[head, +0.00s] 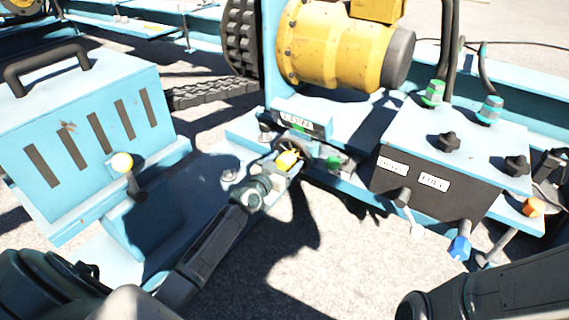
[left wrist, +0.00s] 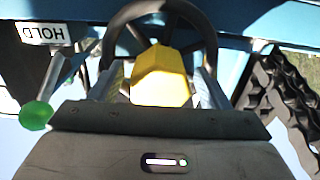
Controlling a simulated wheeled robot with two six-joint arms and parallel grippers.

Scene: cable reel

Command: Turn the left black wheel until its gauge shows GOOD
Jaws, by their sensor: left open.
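The left black wheel (head: 303,151) is mounted below the yellow drum; its rim and spokes also show in the left wrist view (left wrist: 124,22). My left gripper (head: 290,160) is open at the wheel, with its fingers (left wrist: 158,92) pointing at the rim. A yellow block (left wrist: 161,75) shows between the fingers, in front of the wheel's middle. I cannot tell whether it touches the wheel or which part it belongs to. The gauge (head: 298,122) sits just above the wheel, with a green patch; its reading is too small to tell. My right gripper is out of view.
A green-knobbed lever (left wrist: 37,115) stands beside the wheel, near a HOLD label (left wrist: 42,37). A control box (head: 440,150) with black knobs and levers is at right. A chain (left wrist: 275,95) is near.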

